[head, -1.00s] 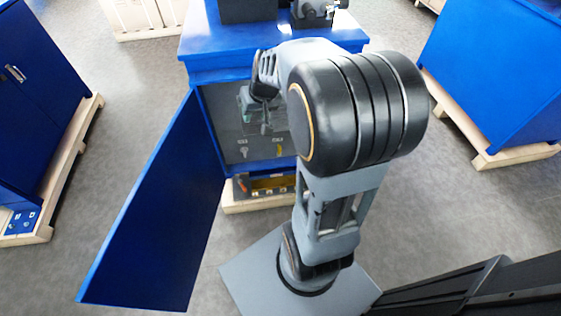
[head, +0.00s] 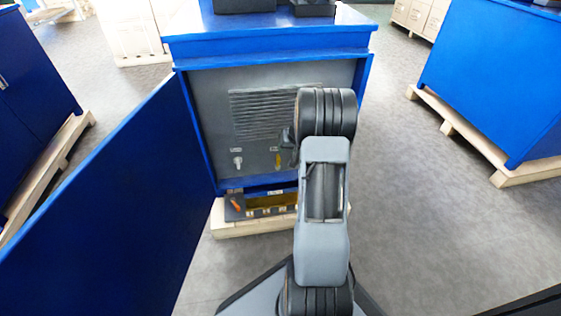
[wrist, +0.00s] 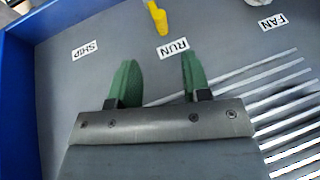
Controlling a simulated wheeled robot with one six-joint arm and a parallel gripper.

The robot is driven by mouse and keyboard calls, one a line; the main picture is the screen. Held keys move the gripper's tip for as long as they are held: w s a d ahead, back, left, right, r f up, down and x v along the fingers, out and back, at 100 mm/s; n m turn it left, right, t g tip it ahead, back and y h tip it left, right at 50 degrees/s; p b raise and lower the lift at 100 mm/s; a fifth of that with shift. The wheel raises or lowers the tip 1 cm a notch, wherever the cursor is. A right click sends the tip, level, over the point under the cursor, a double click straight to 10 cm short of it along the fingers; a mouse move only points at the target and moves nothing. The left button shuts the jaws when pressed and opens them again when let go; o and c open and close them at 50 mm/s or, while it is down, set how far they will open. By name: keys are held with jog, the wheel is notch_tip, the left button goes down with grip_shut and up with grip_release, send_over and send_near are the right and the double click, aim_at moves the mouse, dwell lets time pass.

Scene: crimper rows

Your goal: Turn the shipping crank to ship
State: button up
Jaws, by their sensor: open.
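The yellow crank (head: 278,160) is on the grey inner panel (head: 210,100) of the open blue cabinet. In the wrist view the crank (wrist: 157,16) is at the top edge, partly cut off, near the RUN label (wrist: 173,50). The SHIP label (wrist: 85,50) is left of RUN there. My gripper (wrist: 160,82) is open and empty, its green fingers pointing toward the panel and the crank. The fingers are apart from the crank. In the head view my arm hides most of the gripper and the right part of the panel.
A white knob (head: 238,161) is beside the crank, and the wrist view shows a FAN label (wrist: 273,22). The open blue door (head: 110,210) stands at left. A bin with an orange-handled item (head: 236,204) is below the panel.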

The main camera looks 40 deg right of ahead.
aim_at(279, 158)
jog(key=b+x, duration=0.3)
jog(key=x, duration=0.6)
jog(key=shift+w+f, duration=0.1)
jog(key=shift+f, duration=0.1)
